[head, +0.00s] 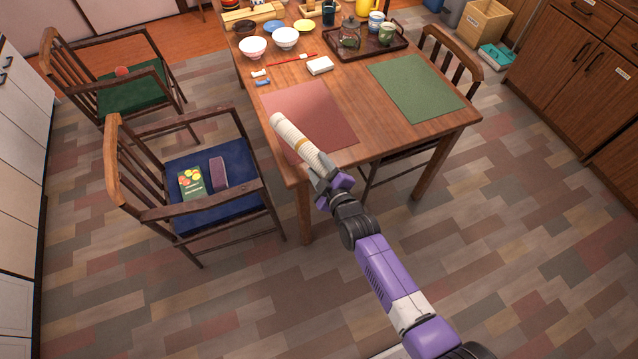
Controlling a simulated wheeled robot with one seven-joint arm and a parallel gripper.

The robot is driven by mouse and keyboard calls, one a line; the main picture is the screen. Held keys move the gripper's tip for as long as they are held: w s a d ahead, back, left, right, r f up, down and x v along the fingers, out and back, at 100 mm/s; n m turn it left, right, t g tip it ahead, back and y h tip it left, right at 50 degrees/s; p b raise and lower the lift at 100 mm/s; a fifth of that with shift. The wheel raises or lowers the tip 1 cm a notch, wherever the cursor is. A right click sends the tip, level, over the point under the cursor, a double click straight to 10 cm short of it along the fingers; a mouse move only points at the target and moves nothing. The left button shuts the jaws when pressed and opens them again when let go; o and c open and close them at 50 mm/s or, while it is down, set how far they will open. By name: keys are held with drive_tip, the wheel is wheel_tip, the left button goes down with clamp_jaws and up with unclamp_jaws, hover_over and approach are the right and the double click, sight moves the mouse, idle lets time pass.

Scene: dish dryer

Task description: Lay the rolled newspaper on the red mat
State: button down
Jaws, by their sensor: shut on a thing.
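The rolled newspaper (296,136) is a pale roll with a tan band around it. My gripper (324,174) is shut on its near end, and the roll points away from me toward the upper left. The red mat (322,114) lies flat on the near left part of the wooden table. In the head view the roll overlaps the mat's left and near part. I cannot tell whether the roll touches the mat or is held above it. My gripper's fingertips are partly hidden by the roll and the wrist.
A green mat (415,86) lies to the right on the table (368,142). Behind are a white box (320,66), bowls (286,39), chopsticks and a tray (372,50) with a teapot. A chair (190,185) with a blue cushion stands close to the table's left side.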

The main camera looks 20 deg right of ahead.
wheel_tip(320, 180, down, 6)
drive_tip(key=b, duration=0.5)
drive_tip(key=shift+f, duration=0.25)
drive_tip(key=shift+f, duration=0.1)
drive_tip(key=shift+f+b, duration=0.5)
drive_tip(key=shift+b, duration=0.2)
drive_tip(key=c, duration=0.8)
unclamp_jaws()
drive_tip(key=shift+r, duration=0.1)
drive_tip(key=shift+o, duration=0.2)
drive_tip(key=p+v, duration=0.2)
drive_tip(key=v, duration=1)
drive_tip(key=shift+r, duration=0.45)
drive_tip(key=shift+s, duration=0.1)
